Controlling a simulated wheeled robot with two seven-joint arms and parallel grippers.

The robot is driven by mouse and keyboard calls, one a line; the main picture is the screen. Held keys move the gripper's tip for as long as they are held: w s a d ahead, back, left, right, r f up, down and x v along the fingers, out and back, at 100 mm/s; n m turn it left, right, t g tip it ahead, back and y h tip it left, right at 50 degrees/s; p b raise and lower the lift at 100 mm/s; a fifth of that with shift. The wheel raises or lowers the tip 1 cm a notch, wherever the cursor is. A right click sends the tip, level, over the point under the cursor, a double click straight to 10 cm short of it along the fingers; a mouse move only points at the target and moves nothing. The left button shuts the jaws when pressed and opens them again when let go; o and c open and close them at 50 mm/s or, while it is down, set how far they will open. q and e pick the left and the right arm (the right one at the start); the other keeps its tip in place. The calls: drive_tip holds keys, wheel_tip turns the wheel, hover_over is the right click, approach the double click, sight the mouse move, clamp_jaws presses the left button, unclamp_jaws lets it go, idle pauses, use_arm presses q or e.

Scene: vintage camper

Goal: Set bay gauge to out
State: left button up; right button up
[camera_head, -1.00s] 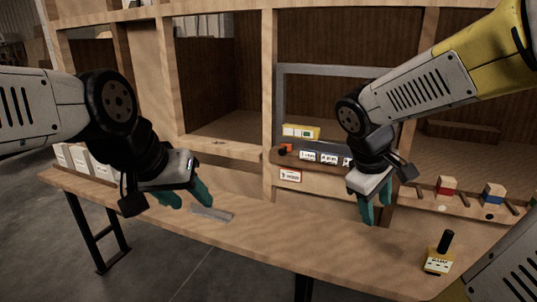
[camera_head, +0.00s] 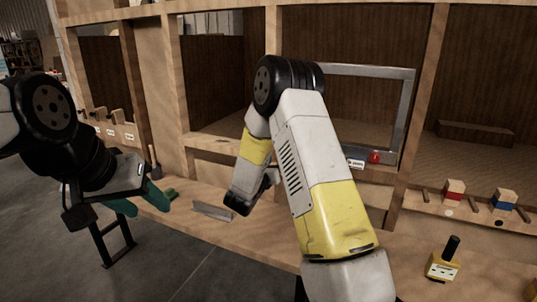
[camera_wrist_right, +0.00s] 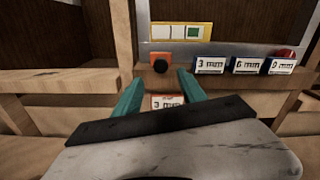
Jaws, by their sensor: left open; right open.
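The gauge bar shows in the right wrist view with an orange block and black knob (camera_wrist_right: 160,63) at its left end. To the right are white plates reading 3 mm (camera_wrist_right: 210,65), 6 mm (camera_wrist_right: 248,65) and 9 mm (camera_wrist_right: 281,66). A red-bordered 3 mm tag (camera_wrist_right: 167,101) hangs below. My right gripper (camera_wrist_right: 160,92) is open and empty, its teal fingers below and either side of the knob; contact is unclear. In the head view my right arm hides this gripper and the knob. My left gripper (camera_head: 140,202) is open and empty over the bench's left side.
A yellow panel (camera_wrist_right: 180,31) with white and green windows sits above the knob. A red part (camera_wrist_right: 285,53) is at the bar's right end. A metal strip (camera_head: 212,211) lies on the bench. A yellow box with a black stick (camera_head: 443,262) stands at front right, near coloured blocks (camera_head: 453,191).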

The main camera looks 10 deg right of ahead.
drive_tip(key=x, duration=0.7)
drive_tip(key=shift+d, duration=0.2)
drive_tip(key=shift+w, duration=0.1)
clamp_jaws()
drive_tip(key=shift+a, duration=0.1)
idle(1.0)
